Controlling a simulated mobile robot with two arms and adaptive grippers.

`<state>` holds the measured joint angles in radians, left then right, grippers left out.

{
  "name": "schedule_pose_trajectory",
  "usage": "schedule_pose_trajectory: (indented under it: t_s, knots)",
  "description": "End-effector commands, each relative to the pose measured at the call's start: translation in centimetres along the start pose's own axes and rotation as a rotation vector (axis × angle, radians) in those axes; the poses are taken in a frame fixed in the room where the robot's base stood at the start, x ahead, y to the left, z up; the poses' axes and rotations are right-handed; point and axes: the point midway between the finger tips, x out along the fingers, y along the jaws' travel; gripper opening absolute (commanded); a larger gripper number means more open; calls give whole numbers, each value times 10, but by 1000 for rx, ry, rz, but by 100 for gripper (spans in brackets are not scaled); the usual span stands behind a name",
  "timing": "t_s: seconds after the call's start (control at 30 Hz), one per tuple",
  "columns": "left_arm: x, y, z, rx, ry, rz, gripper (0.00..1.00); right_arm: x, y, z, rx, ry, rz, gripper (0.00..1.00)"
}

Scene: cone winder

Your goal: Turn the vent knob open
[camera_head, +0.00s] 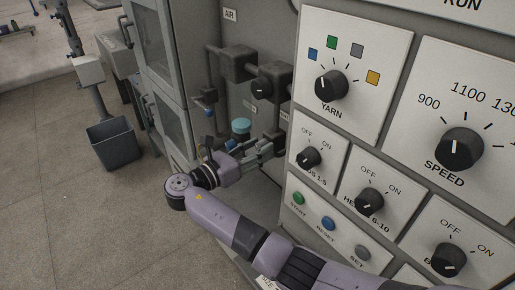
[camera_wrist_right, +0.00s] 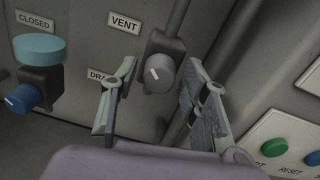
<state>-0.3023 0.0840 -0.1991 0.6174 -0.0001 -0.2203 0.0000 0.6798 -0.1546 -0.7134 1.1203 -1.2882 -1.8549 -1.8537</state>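The vent knob (camera_wrist_right: 160,73) is a grey round knob with a white mark on its face. It sits on a dark block just right of and below the VENT label (camera_wrist_right: 125,23). The mark looks slightly tilted left of upright. My right gripper (camera_wrist_right: 162,75) is open, one finger on each side of the knob, with visible gaps in this view. I cannot tell how deep the fingers reach. In the head view my right gripper (camera_head: 268,148) is at the pipework, and I cannot make out the vent knob behind it. My left gripper is not in view.
A teal round cap (camera_wrist_right: 38,48) and a blue knob (camera_wrist_right: 22,98) are left of the gripper. A control panel (camera_head: 395,60) with dials and buttons stands close on the right. A green button (camera_wrist_right: 274,147) is near. A grey bin (camera_head: 112,143) stands on open floor.

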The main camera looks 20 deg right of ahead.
Motion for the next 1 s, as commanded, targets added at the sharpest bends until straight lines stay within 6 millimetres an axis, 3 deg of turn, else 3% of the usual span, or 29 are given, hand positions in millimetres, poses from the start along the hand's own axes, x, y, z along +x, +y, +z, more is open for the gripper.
schedule_pose_trajectory:
  t_s: [0.57, 1.0]
  knots:
    - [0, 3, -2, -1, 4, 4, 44, 0, 0, 0, 0, 0, 0, 1]
    - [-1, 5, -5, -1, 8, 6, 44, 0, 0, 0, 127, -5, 0, 0]
